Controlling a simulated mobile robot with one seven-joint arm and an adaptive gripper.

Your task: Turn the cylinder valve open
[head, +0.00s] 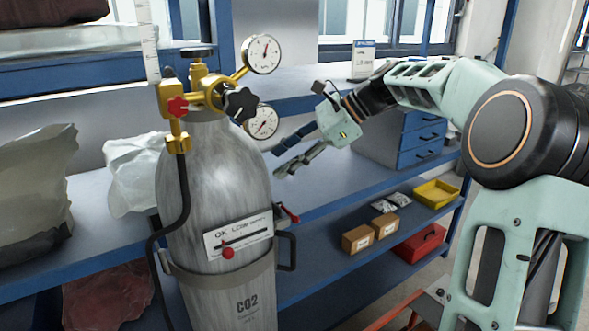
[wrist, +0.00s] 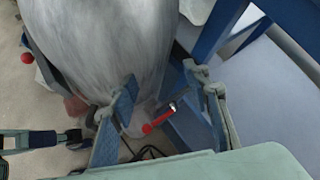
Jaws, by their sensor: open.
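A grey metal gas cylinder (head: 215,185) marked CO2 stands at the left of centre. Brass fittings on its top carry a black star-shaped knob (head: 240,103), a red knob (head: 177,106) and a dark cap or handle (head: 198,53). I cannot tell for certain which of these is the cylinder valve. My gripper (head: 279,161) is open and empty, right of the cylinder and lower than the black knob, apart from both. In the wrist view my gripper (wrist: 160,76) has its fingers spread with the cylinder (wrist: 95,45) beyond them; no top knob shows there.
Two gauges, an upper (head: 262,54) and a lower (head: 262,122), sit beside the black knob. A black hose (head: 184,200) hangs down the left. A red-handled clamp (head: 288,212) juts from the cylinder's right. The blue bench (head: 330,185) behind has free room beside blue drawers (head: 421,138).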

